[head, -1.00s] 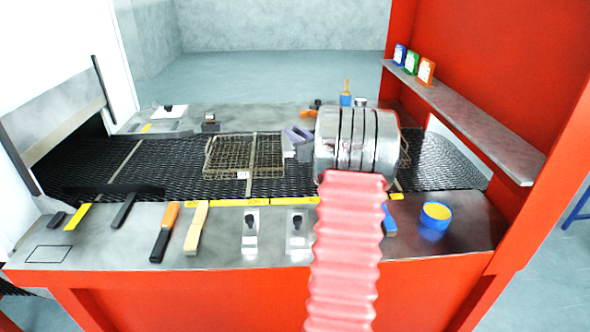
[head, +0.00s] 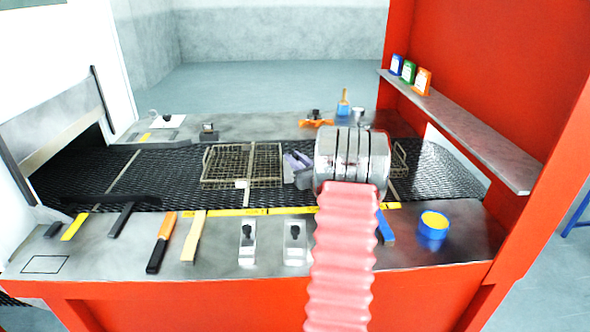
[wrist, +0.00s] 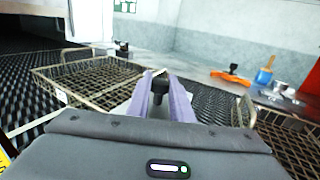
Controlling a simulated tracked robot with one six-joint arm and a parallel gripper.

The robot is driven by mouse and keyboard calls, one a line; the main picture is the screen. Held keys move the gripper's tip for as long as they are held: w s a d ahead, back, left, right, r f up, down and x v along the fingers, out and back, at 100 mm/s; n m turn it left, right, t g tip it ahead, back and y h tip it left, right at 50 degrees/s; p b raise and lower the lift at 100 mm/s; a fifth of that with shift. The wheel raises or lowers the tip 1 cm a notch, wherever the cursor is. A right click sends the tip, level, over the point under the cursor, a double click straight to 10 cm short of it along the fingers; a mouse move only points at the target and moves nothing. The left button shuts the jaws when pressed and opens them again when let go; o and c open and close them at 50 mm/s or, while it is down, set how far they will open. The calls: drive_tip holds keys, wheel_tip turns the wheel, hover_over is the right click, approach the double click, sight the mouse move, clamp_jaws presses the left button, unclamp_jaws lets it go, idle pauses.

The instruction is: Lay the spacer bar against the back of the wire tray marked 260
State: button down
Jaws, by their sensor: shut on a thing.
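My gripper (wrist: 163,100) has pale purple fingers shut on a black knob (wrist: 158,86). The knob seems to belong to the spacer bar, a pale piece mostly hidden by my gripper. In the head view my gripper (head: 296,162) hangs over the belt, just right of a wire tray (head: 205,172). That tray has a white tag (head: 241,184) on its front, whose number I cannot read. The tray also shows at left in the wrist view (wrist: 98,100). Its inside looks empty. Whether the bar touches anything is hidden.
A second wire tray (wrist: 288,125) stands right of my gripper, partly hidden behind my arm in the head view (head: 399,152). Knobbed pieces, including an orange one (head: 316,121), lie on the back ledge. Tools and a blue pot (head: 433,230) lie along the front. The left belt (head: 80,175) is clear.

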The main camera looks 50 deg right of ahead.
drive_tip(key=shift+f, duration=1.8)
drive_tip(key=c, duration=1.6)
unclamp_jaws()
drive_tip(key=shift+f, duration=0.15)
drive_tip(key=v, duration=1.2)
